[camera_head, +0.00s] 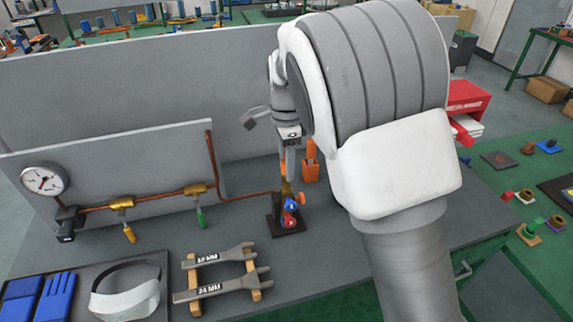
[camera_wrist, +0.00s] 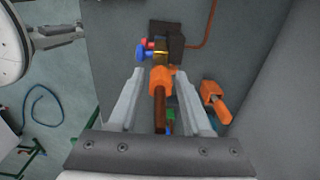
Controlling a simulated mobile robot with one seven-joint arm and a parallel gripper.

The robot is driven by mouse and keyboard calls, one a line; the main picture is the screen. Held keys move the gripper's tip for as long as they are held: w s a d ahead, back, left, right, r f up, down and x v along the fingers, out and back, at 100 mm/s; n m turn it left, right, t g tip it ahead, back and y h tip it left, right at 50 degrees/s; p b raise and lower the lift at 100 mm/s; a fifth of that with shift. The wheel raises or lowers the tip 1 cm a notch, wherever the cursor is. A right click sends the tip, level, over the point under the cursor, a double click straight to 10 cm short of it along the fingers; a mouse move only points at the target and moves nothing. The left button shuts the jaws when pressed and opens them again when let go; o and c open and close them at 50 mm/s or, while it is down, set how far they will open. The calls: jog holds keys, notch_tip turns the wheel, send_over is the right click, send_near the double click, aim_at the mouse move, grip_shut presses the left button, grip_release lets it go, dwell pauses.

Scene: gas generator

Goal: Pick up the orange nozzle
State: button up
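The orange nozzle (camera_wrist: 161,80) shows in the wrist view between the fingertips of my gripper (camera_wrist: 160,74), with a brown rod running from it toward the palm. The grey fingers stand apart, with a gap visible on each side of the nozzle, so my gripper looks open. In the head view my gripper (camera_head: 289,172) points down beside the dark base plate (camera_head: 276,226). The nozzle is hard to separate there from the fingers and the other orange parts. Red and blue knobs and a brass fitting (camera_wrist: 161,47) sit just beyond the fingertips.
Another orange part (camera_wrist: 213,97) lies right of my fingers in the wrist view. A copper pipe (camera_head: 243,195) runs left to brass valves and a gauge (camera_head: 45,180). A grey panel (camera_head: 120,100) stands behind.

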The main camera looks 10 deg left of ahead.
grip_shut()
jog(key=shift+r, duration=0.1)
